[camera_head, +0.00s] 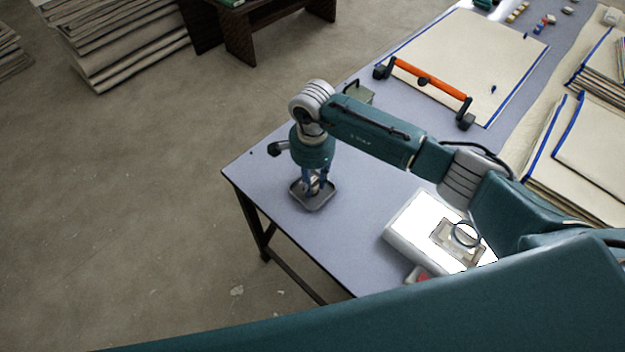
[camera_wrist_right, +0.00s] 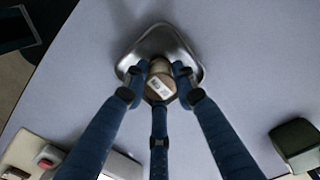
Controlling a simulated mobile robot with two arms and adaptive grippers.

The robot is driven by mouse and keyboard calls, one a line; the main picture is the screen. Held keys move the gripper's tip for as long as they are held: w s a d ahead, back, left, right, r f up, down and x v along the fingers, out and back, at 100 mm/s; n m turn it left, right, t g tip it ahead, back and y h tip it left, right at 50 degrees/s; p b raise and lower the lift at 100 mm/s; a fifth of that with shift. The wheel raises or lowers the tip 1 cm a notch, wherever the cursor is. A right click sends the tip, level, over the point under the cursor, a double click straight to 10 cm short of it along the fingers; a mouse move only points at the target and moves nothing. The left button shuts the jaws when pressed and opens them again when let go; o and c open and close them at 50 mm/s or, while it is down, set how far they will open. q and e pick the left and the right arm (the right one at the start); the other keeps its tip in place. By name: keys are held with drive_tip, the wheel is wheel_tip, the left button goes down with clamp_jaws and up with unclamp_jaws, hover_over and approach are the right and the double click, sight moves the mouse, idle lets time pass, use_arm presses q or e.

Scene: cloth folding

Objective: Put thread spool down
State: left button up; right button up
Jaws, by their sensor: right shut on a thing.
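My right gripper (camera_head: 314,186) points straight down over a small grey metal tray (camera_head: 317,207) near the table's left corner. It shows in the right wrist view (camera_wrist_right: 160,88) with its blue fingers closed around a thread spool (camera_wrist_right: 159,84). The spool is brown with a white label on its end. It is over the middle of the tray (camera_wrist_right: 185,52); I cannot tell whether it touches the tray's floor. In the head view the fingers mostly hide the spool. My left gripper is not in view.
The grey-blue table (camera_head: 362,196) is bare around the tray, with its edge close by on the left. A white sewing machine-like device (camera_head: 408,222) lies to the right. An orange-handled bar (camera_head: 432,84) and a cream cloth (camera_head: 470,50) are farther back.

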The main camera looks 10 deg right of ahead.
sight(312, 180)
drive_tip(key=shift+f, duration=0.25)
drive_tip(key=o, duration=1)
drive_tip(key=shift+r, duration=0.1)
drive_tip(key=shift+r, duration=0.1)
drive_tip(key=shift+r, duration=0.25)
wheel_tip(312, 180, up, 12)
drive_tip(key=b, duration=0.2)
drive_tip(key=shift+f, duration=0.15)
